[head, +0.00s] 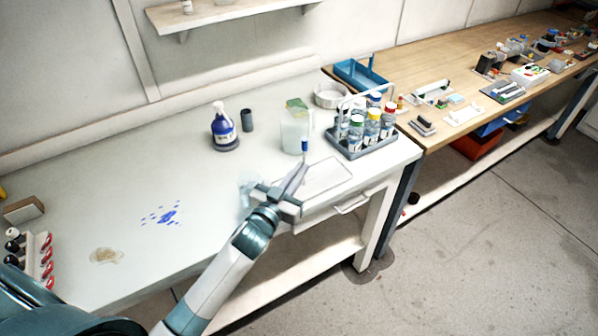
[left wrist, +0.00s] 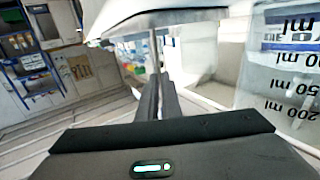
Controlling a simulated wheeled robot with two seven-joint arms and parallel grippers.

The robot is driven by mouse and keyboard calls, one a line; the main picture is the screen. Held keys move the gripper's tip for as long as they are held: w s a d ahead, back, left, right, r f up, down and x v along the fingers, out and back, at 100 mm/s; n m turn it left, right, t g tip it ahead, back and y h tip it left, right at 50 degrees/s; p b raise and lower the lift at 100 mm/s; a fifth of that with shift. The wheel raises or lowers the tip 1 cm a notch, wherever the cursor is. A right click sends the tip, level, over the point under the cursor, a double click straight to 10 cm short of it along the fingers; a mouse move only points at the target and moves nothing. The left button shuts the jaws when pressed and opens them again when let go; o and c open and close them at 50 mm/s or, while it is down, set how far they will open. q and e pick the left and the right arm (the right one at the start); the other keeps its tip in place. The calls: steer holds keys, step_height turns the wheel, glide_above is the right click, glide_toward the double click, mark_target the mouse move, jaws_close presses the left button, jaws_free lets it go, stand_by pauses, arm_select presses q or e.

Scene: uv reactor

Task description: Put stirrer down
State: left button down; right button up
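My left gripper (head: 300,168) is over the white bench near its front edge. Its fingers are close together in the left wrist view (left wrist: 160,82), around a thin grey rod, the stirrer (left wrist: 154,46). A small blue piece (head: 304,146) shows at the fingertips in the head view, seemingly part of the stirrer; the rest is hidden. A clear beaker (head: 292,136) stands just behind the fingertips. A marked beaker (left wrist: 285,85) fills the right of the left wrist view. A pale outlined rectangle (head: 328,176) lies on the bench right of the fingers. My right gripper is not in view.
A grey rack (head: 372,150) of several colour-capped bottles stands to the right. A blue spray bottle (head: 224,130) and a dark cylinder (head: 247,121) stand at the back. A clear glass vessel (head: 247,183) is beside the gripper. Blue spots (head: 168,216) mark the open bench at left.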

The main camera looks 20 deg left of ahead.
arm_select(q)
steer(key=c, duration=2)
jaws_free()
steer(key=shift+f, duration=0.1)
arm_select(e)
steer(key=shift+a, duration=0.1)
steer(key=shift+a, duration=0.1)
arm_select(q)
steer(key=shift+s, duration=0.15)
steer(key=s+b, duration=0.1)
steer(key=s, duration=0.2)
steer(key=s+b, duration=0.1)
steer(key=s, duration=0.3)
steer(key=s+a+b, duration=0.1)
steer(key=s, duration=0.2)
steer(key=shift+s+a, duration=0.1)
steer(key=shift+s, duration=0.1)
steer(key=shift+s+a+r, duration=0.1)
steer(key=shift+s+r, duration=0.2)
steer(key=shift+s, duration=0.35)
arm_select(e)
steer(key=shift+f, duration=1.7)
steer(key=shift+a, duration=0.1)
arm_select(q)
steer(key=shift+f, duration=0.1)
